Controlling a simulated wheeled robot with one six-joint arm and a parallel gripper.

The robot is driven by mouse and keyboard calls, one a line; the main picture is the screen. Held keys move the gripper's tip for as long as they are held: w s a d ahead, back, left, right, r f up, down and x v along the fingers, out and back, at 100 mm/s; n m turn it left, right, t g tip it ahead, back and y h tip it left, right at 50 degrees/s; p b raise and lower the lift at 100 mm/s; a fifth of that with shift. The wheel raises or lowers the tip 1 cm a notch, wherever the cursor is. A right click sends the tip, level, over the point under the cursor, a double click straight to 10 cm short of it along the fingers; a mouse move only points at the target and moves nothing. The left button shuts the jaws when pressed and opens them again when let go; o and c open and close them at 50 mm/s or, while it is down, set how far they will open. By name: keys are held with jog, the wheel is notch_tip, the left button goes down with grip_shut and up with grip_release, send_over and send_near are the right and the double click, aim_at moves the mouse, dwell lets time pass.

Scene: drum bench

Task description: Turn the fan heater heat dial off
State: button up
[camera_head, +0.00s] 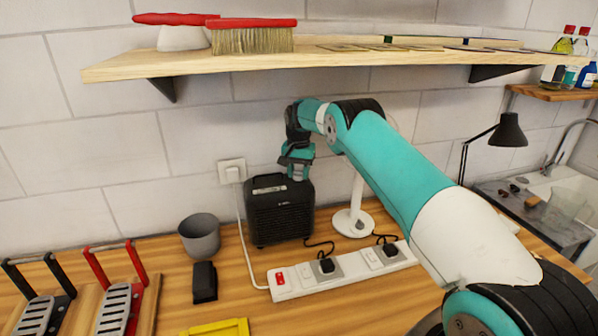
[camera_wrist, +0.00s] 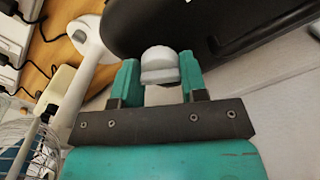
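The fan heater (camera_head: 280,212) is a black box with a front grille, standing on the wooden bench against the tiled wall. Its dark body also shows in the wrist view (camera_wrist: 225,22). The heat dial (camera_wrist: 160,64) is a light grey knob at the heater's edge. My gripper (camera_wrist: 160,76) has its two teal fingers on either side of the dial, and the dial fills the gap between them. In the head view my gripper (camera_head: 296,172) is at the heater's top right and hides the dial. The dial's marking cannot be read.
A white power strip (camera_head: 340,272) with plugs and cords lies in front of the heater. A grey cup (camera_head: 199,236) stands left, a white stand (camera_head: 353,220) right. A wooden shelf (camera_head: 340,56) with brushes hangs above my arm.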

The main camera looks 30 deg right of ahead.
jog(key=shift+c, duration=1.1)
jog(key=n+b, duration=0.2)
jog(key=n, duration=0.2)
jog(key=shift+f+b, duration=0.1)
jog(key=shift+b, duration=0.2)
jog(key=n, duration=0.3)
jog(key=shift+n+b, duration=0.3)
jog(key=shift+b, duration=0.1)
jog(key=n, duration=1)
jog(key=shift+n, duration=0.4)
jog(key=n, duration=0.5)
jog(key=shift+n, duration=0.3)
